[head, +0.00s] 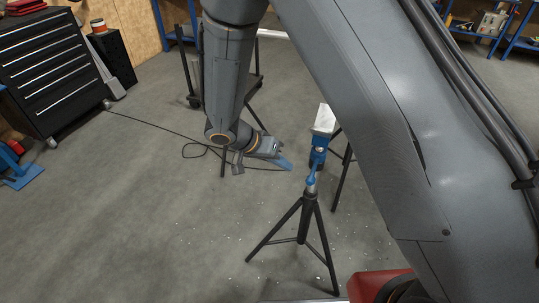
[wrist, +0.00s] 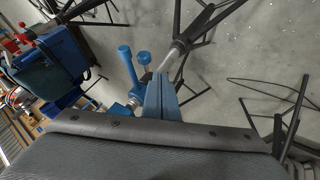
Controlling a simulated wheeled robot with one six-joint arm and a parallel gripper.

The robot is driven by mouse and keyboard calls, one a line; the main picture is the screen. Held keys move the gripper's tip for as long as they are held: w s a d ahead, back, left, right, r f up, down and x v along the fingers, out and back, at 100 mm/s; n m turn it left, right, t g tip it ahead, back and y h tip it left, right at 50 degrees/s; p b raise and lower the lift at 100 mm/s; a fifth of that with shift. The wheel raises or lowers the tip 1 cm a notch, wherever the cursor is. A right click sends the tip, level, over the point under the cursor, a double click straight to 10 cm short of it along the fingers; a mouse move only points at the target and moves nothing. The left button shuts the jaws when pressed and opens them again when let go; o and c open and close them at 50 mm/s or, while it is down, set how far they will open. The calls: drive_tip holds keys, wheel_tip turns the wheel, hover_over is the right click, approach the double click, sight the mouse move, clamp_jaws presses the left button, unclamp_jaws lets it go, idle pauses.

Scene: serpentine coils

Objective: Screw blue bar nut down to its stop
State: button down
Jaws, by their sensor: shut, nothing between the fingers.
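The blue bar nut (head: 311,180) sits at the top of a black tripod stand (head: 303,222) in the head view. My gripper (head: 287,164) is left of it and slightly farther back, with a gap between them in the picture. In the wrist view the blue fingers of my gripper (wrist: 160,80) are together with nothing between them. Beside them is a blue bar with rounded ends (wrist: 127,65); I cannot tell whether it is the nut's bar. A silver rod (wrist: 173,55) runs behind the fingertips. How far down the nut sits cannot be told.
A blue fixture (head: 318,155) with a white block (head: 324,118) stands behind the nut. A dark cable (head: 160,132) lies on the floor. A black drawer cabinet (head: 45,70) is at far left.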

drive_tip(key=shift+s+d+f+p, duration=0.2)
drive_tip(key=shift+d+p, duration=0.2)
drive_tip(key=shift+d, duration=0.45)
drive_tip(key=shift+s+d+f+p, duration=0.15)
drive_tip(key=shift+d+p, duration=0.3)
drive_tip(key=shift+d, duration=0.45)
drive_tip(key=shift+s+d+f+p, duration=0.15)
drive_tip(key=shift+d+p, duration=0.25)
drive_tip(key=shift+d, duration=0.45)
